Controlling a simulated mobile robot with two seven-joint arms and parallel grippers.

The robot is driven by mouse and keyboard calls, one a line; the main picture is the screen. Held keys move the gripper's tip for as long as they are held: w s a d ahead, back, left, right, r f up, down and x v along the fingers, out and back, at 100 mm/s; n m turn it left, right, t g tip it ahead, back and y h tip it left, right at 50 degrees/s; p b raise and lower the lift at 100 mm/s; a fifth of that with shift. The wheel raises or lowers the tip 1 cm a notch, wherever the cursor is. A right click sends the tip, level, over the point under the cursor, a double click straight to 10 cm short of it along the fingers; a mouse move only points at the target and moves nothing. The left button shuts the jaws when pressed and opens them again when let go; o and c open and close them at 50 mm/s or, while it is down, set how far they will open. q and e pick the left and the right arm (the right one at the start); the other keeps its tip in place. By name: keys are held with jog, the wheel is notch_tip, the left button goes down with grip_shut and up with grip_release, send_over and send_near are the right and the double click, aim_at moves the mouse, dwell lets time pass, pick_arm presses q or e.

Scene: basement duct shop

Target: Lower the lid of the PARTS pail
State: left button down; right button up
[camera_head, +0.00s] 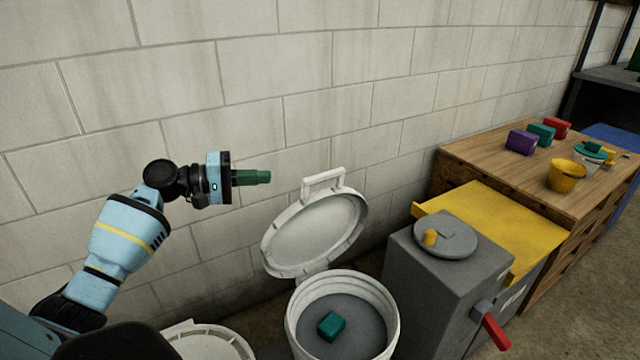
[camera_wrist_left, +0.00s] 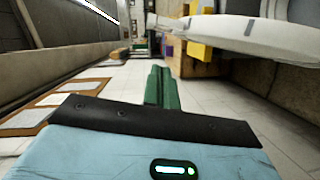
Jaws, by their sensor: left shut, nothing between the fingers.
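The white pail (camera_head: 342,317) stands open on the floor in the head view. Its lid (camera_head: 316,231) is raised and leans back toward the wall, with a handle (camera_head: 323,181) on its upper edge. A teal block (camera_head: 331,325) lies inside the pail. My left gripper (camera_head: 268,177), with green fingers, is shut and empty, to the left of the lid's handle and apart from it. In the left wrist view the shut fingers (camera_wrist_left: 161,88) point away, and the pale lid (camera_wrist_left: 235,32) crosses the upper right. No PARTS lettering is readable. My right gripper is not in view.
A second white pail (camera_head: 208,343) is partly visible at the bottom. A grey box (camera_head: 445,280) with a red handle (camera_head: 492,325) stands right of the open pail. A wooden bench (camera_head: 505,165) holds blocks and a yellow cup (camera_head: 566,176). The block wall runs behind.

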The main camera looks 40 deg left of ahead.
pick_arm(q)
jog(key=shift+t, duration=0.5)
jog(key=shift+s+d+r+p+x, duration=0.2)
jog(key=shift+d+p+x, duration=0.15)
jog(key=shift+x, duration=1.35)
jog(key=shift+s+d+r+p+x, duration=0.15)
jog(key=shift+s+d+p+x, duration=0.15)
jog(key=shift+x, duration=1.45)
jog(key=shift+s+d+r+p+x, duration=0.1)
jog(key=shift+d+r+p+x, duration=0.25)
jog(key=shift+x, duration=1.35)
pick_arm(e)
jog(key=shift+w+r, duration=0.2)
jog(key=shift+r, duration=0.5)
pick_arm(q)
jog(key=shift+a+f, duration=0.1)
jog(key=shift+f, duration=0.05)
